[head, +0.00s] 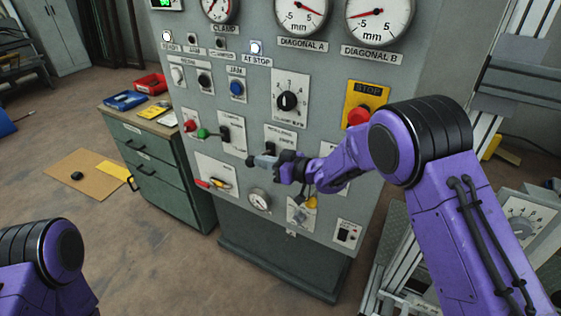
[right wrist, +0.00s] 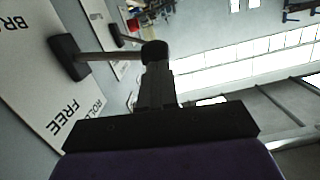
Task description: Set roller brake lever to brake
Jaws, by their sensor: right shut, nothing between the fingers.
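The roller brake lever shows in the right wrist view as a metal rod from a dark base to a black knob (right wrist: 154,52). Its white plate (right wrist: 40,90) carries part of the word BRAKE at the upper left and FREE lower down. In the head view the lever plate (head: 287,140) is on the grey panel, partly hidden by my right gripper (head: 264,161). My right gripper (right wrist: 157,78) is shut and empty, its tips right at the knob; I cannot tell whether they touch. Which end the lever stands at is unclear. My left gripper is out of view.
Another black-knobbed lever (head: 222,132) sits left on the panel.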

